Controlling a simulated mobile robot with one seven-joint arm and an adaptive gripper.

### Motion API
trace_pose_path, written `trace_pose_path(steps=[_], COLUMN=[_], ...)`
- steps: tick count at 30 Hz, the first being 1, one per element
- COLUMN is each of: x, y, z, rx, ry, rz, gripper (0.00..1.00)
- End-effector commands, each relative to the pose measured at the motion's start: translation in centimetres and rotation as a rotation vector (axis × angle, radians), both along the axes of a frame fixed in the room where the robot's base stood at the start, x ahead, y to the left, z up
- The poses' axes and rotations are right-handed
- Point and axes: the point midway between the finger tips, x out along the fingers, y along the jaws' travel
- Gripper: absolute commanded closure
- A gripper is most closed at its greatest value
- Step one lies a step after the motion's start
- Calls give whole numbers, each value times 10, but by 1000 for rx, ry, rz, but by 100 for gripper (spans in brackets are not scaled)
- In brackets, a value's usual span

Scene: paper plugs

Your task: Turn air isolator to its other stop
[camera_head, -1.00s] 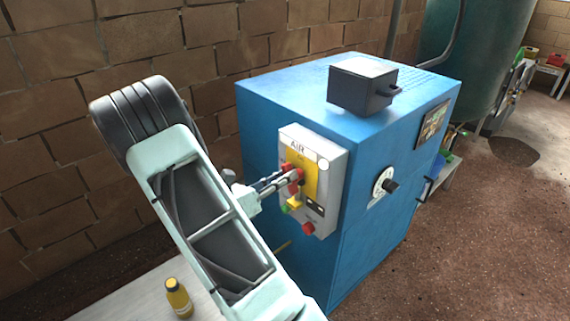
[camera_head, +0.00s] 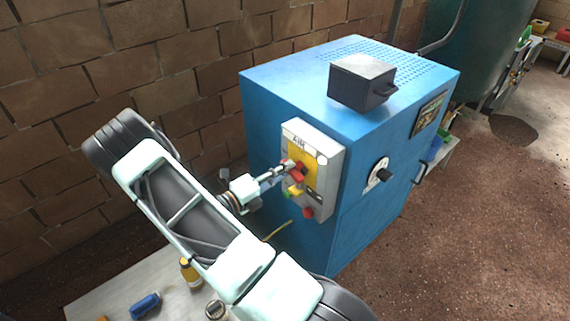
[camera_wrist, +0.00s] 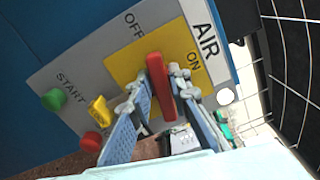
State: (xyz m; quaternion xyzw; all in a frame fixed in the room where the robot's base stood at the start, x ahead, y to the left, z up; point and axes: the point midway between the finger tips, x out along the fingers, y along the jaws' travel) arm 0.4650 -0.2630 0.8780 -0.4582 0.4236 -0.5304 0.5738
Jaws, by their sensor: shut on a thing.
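The air isolator is a red handle (camera_wrist: 158,78) on a yellow plate (camera_wrist: 118,62) marked OFF and ON, under the word AIR. It is on a grey panel (camera_head: 331,178) on the side of the blue cabinet. My gripper (camera_wrist: 161,88) has one finger on each side of the red handle and is shut on it. In the wrist view the handle stands nearly upright in the picture, below and between the two labels. In the head view my gripper (camera_head: 284,170) reaches the panel from the left and partly hides the handle.
A green START button (camera_wrist: 54,99), a yellow knob (camera_wrist: 99,111) and a red button (camera_wrist: 91,142) share the panel. A bottle (camera_head: 191,272) and a blue object (camera_head: 145,305) are on the bench.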

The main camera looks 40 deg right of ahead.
Motion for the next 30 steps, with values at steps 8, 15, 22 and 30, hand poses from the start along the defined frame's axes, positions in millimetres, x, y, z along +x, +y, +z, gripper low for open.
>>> trace_pose_path(steps=[8,15,22,30], x=[0,0,0,0], y=[0,0,0,0], z=[-2,-3,-4,-4], rx=[-11,-17,-18,-18], ry=[161,225,240,240], rz=[-1,-1,-1,-1], gripper=[100,100,100,100])
